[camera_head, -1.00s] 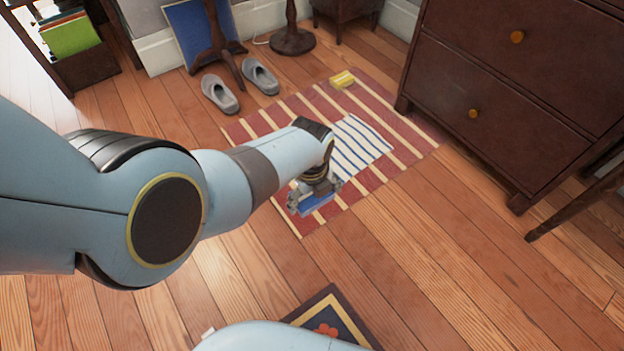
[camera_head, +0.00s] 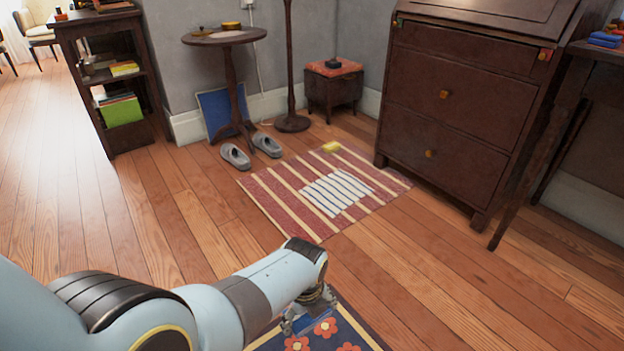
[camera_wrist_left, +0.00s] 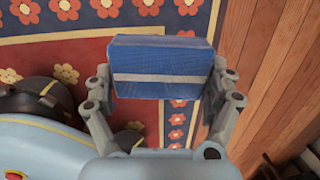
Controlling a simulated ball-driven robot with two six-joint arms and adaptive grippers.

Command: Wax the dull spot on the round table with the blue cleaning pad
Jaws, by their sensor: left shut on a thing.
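The round table (camera_head: 250,35) is dark wood on a single post and stands at the back, left of centre in the head view. A small yellow tin (camera_head: 231,26) and another small item (camera_head: 200,31) sit on its top. My left gripper (camera_head: 310,314) is low in the head view, far from the table and above a flowered rug. It is shut on the blue cleaning pad (camera_wrist_left: 162,62), which has a pale stripe and sits between both fingers in the left wrist view. My right gripper is not in view.
Grey slippers (camera_head: 236,156) and a blue panel (camera_head: 217,112) are by the table's foot. A lamp pole (camera_head: 290,70) stands just right of it, a shelf (camera_head: 112,85) to the left. A striped rug (camera_head: 274,205) lies between, with a yellow block (camera_head: 331,147). Floor at left is clear.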

